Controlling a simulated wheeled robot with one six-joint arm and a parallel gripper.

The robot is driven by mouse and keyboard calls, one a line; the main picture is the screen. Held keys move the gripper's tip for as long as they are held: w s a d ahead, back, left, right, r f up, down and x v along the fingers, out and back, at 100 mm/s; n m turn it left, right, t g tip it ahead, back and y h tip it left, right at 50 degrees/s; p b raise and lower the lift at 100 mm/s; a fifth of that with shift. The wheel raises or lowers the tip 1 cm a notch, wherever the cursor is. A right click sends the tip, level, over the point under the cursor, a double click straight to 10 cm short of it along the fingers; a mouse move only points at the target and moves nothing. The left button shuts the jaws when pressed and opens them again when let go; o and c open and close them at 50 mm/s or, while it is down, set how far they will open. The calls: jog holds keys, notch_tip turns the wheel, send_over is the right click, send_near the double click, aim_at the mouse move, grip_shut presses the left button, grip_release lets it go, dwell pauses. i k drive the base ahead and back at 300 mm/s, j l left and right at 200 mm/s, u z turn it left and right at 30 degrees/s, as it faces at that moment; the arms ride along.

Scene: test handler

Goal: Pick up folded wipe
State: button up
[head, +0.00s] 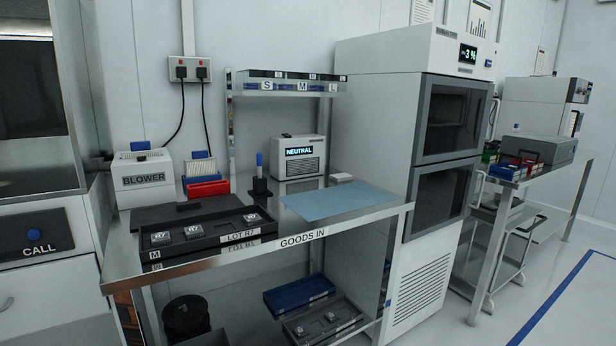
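A small white flat piece (341,178) lies at the back right of the metal bench, at the far edge of the light blue mat (335,202). It looks like a folded wipe or a small stack of them, but it is too small to be sure. The mat lies flat on the bench top marked GOODS IN. My gripper is not in view.
On the bench (347,227), a black tray (203,228) with several small parts stands front left. A BLOWER box (145,180), a red bin (208,187), a pen in a holder (260,178) and a NEUTRAL unit (298,158) stand behind. A tall cabinet (385,110) adjoins on the right.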

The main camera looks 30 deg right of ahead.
aim_at(340, 177)
jog(key=i+l+z, duration=0.2)
jog(key=i+l, duration=0.2)
jog(key=i+l+z, duration=0.2)
jog(key=i, duration=0.45)
jog(key=i+l+z, duration=0.25)
jog(key=i, duration=0.3)
jog(key=i+l+z, duration=0.2)
jog(key=i, duration=0.4)
